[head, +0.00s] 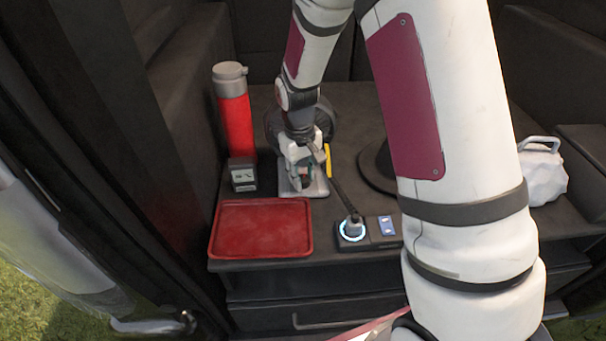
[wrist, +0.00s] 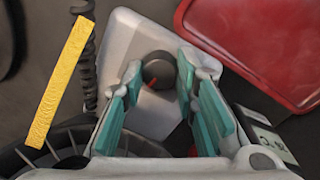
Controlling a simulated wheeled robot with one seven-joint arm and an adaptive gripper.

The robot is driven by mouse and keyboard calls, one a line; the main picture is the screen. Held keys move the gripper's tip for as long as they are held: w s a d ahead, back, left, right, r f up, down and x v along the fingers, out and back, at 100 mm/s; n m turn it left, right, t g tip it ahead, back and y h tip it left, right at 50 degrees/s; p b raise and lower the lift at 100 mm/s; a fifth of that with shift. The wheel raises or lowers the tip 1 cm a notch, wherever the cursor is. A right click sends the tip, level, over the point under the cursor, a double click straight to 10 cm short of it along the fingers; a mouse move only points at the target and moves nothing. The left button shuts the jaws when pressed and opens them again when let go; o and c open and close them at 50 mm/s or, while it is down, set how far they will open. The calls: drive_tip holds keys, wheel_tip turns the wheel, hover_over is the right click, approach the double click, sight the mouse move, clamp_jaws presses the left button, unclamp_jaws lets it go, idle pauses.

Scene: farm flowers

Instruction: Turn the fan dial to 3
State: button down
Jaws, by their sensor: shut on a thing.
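The fan (head: 274,128) stands at the back of the dark counter, largely behind my arm. Its pale base (head: 318,187) reaches forward under my gripper (head: 303,178). In the wrist view, the dark round fan dial (wrist: 158,68) sits on the pale base (wrist: 123,38), with a small red mark on its lower edge. My gripper's teal-padded fingers (wrist: 160,75) come down on either side of the dial and are shut on it. No numbers can be read around the dial. In the head view, my gripper mostly hides the dial.
A red tray (head: 262,228) lies in front. A red flask (head: 235,115) and small display box (head: 243,176) stand left. A yellow strip (head: 328,160) is beside my gripper. A blue-ringed knob (head: 352,230) is front right. A white lumpy object (head: 543,172) sits far right.

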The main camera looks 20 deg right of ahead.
idle(0.3)
drive_tip(key=c, duration=1.3)
unclamp_jaws()
drive_tip(key=shift+r, duration=0.1)
drive_tip(key=r, duration=1.1)
drive_tip(key=shift+s+a+r, duration=0.1)
drive_tip(key=shift+a+r, duration=0.25)
